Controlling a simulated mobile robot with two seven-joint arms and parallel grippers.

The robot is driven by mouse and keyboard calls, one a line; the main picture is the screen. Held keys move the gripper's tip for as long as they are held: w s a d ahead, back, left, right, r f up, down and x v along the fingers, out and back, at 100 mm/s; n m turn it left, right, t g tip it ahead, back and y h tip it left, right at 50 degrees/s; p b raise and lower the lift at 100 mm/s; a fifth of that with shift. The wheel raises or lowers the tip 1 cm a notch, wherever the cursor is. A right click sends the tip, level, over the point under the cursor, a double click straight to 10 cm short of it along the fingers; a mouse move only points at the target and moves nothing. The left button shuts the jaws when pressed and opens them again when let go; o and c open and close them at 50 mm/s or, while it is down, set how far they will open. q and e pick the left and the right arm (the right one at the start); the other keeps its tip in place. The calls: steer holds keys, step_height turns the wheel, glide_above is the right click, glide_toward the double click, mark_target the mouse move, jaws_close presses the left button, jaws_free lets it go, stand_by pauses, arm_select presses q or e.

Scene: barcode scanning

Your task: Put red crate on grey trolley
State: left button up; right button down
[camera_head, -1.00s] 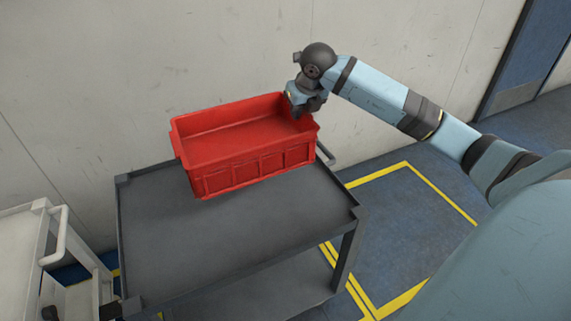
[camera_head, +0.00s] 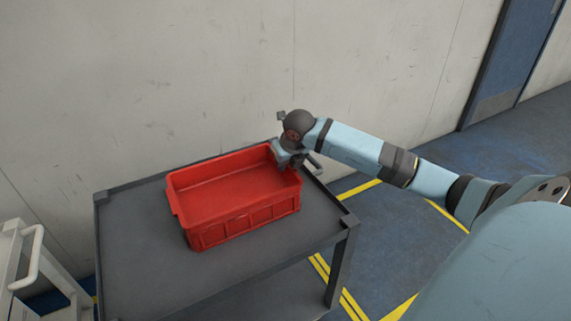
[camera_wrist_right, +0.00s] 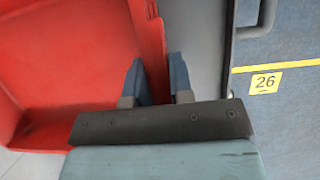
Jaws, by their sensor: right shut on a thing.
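The red crate (camera_head: 245,222) is empty and upright over the top of the grey trolley (camera_head: 135,258), near its right end. It looks as if it rests on the trolley top, but I cannot see its underside. My right gripper (camera_head: 288,163) is at the crate's right end wall. In the right wrist view, the right gripper (camera_wrist_right: 156,80) has one finger inside and one outside the wall of the red crate (camera_wrist_right: 60,60), shut on it. The grey trolley (camera_wrist_right: 207,45) shows beside the crate there. My left gripper is not in view.
A white trolley (camera_head: 30,262) with a handle stands at the left. A wall (camera_head: 200,70) rises behind the grey trolley. The blue floor (camera_head: 400,245) with yellow lines is clear on the right. A floor label marked 26 (camera_wrist_right: 265,83) shows in the right wrist view.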

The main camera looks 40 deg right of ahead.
steer(key=shift+r, duration=0.1)
steer(key=c, duration=1)
jaws_free()
